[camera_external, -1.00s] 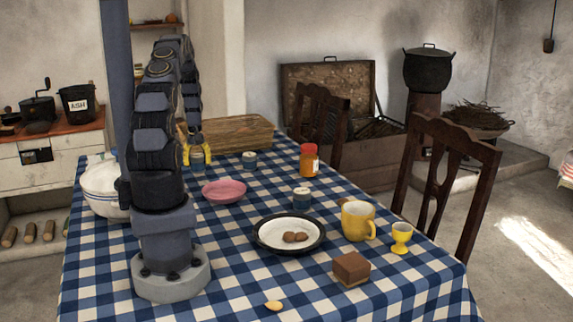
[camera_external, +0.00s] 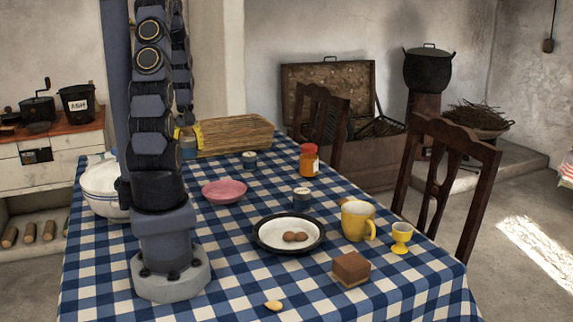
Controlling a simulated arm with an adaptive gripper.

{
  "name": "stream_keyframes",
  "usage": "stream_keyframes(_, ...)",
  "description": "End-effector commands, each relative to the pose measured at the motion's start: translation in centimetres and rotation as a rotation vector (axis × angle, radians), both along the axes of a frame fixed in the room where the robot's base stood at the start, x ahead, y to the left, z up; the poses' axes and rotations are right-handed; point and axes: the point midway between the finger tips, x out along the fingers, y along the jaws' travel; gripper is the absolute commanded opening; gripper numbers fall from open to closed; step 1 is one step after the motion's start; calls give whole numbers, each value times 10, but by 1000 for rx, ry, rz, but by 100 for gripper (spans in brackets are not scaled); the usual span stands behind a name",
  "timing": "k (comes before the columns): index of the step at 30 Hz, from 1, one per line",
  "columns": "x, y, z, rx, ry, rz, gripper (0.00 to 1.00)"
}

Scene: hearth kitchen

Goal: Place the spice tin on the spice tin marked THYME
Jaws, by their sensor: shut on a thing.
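My gripper (camera_external: 188,136), with yellow fingers, is at the far left part of the table, partly hidden behind my arm. It is shut on a small blue-grey thing (camera_external: 188,149), which looks like the spice tin; its label cannot be read. Another spice tin (camera_external: 301,199) stands nearer, behind the plate. The lettering on both is too small to read, so I cannot tell which is marked THYME.
A pink bowl (camera_external: 224,191), an orange jar (camera_external: 309,160), a plate (camera_external: 265,242) with brown pieces, a yellow mug (camera_external: 357,221), an egg cup (camera_external: 401,238) and a white bowl (camera_external: 100,190) stand on the checked cloth.

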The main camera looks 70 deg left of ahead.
Motion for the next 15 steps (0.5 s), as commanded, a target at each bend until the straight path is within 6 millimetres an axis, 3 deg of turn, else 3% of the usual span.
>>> stream_keyframes(8,5,-5,2,1,0,-15,19)
stream_keyframes(11,21,-16,6,1,-1,-66,19)
stream_keyframes(15,58,-50,18,1,-2,-200,19)
